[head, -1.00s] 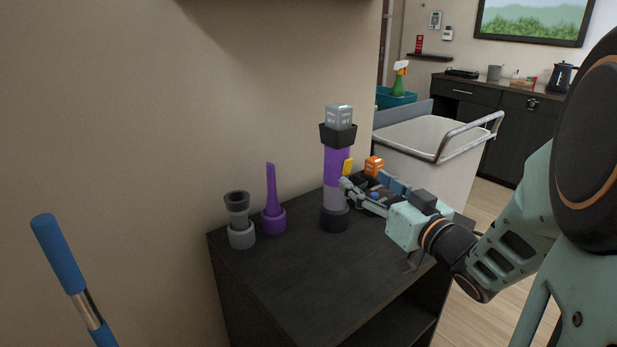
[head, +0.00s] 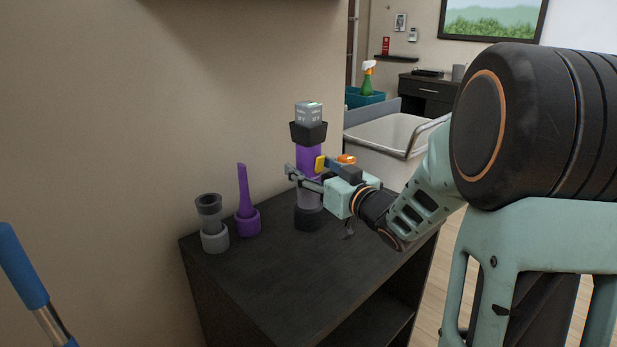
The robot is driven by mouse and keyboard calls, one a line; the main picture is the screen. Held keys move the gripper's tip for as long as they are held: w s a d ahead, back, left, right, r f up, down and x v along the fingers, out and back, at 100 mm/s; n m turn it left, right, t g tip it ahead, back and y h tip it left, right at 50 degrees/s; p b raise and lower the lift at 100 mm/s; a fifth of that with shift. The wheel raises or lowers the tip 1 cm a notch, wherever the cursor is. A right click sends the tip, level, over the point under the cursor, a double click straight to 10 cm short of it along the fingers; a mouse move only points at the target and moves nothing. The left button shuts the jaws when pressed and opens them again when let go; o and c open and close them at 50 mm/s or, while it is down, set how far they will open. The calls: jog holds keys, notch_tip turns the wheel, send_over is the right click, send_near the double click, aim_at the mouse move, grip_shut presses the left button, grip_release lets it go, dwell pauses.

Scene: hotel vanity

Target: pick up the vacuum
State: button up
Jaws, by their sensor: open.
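The vacuum (head: 309,156) is a tall purple and grey stick with a dark collar, a clear grey top and a dark base. It stands upright on the dark cabinet top (head: 270,270), with a yellow part on its right side. My gripper (head: 306,174) reaches in from the right at the vacuum's mid-height. Its jaws are open, and one finger crosses in front of the lower purple part. The other finger is largely hidden, so I cannot tell whether the fingers touch the vacuum.
A purple nozzle (head: 244,195) and a grey nozzle attachment (head: 211,225) stand left of the vacuum. An orange object (head: 347,158) shows behind my gripper. A white cart (head: 385,140) with a teal bin (head: 365,98) and spray bottle (head: 368,78) is behind. A blue handle (head: 20,265) rises at lower left.

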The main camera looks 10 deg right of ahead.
jog(key=shift+w+a, duration=0.2)
jog(key=shift+w, duration=0.15)
jog(key=shift+c, duration=0.3)
jog(key=c, duration=1.5)
jog(key=shift+r, duration=0.2)
jog(key=shift+c, duration=0.5)
